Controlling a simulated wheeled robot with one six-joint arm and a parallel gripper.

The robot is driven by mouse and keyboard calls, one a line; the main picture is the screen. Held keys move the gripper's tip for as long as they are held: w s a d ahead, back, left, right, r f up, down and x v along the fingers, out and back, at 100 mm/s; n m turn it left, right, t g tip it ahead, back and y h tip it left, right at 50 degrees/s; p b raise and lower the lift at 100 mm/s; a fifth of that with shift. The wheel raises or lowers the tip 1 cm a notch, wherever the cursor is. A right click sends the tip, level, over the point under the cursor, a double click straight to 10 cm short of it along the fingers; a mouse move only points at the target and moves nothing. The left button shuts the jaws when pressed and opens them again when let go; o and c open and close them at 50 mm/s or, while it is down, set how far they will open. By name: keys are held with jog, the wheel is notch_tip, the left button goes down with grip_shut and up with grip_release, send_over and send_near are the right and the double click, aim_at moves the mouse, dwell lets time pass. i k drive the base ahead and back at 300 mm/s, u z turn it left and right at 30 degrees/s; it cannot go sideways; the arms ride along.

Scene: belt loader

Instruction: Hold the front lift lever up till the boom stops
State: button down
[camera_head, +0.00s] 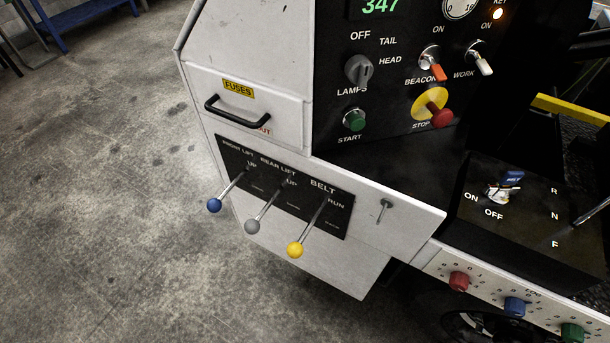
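The front lift lever (230,186) is at the left end of a black lever plate on the loader's pale side. It has a thin metal rod and a blue ball knob (214,205). The knob points out, down and to the left, below its "UP" label. Nothing is touching the lever. The boom cannot be made out in this view. My gripper is not in view.
The rear lift lever with a grey knob (252,226) and the belt lever with a yellow knob (295,250) stand close to the right. A black drawer handle (237,111) juts out above. Open concrete floor (100,200) lies to the left.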

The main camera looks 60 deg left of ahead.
aim_at(215, 205)
jog(key=u, duration=3.4)
jog(key=k, duration=0.9)
jog(key=z, duration=1.3)
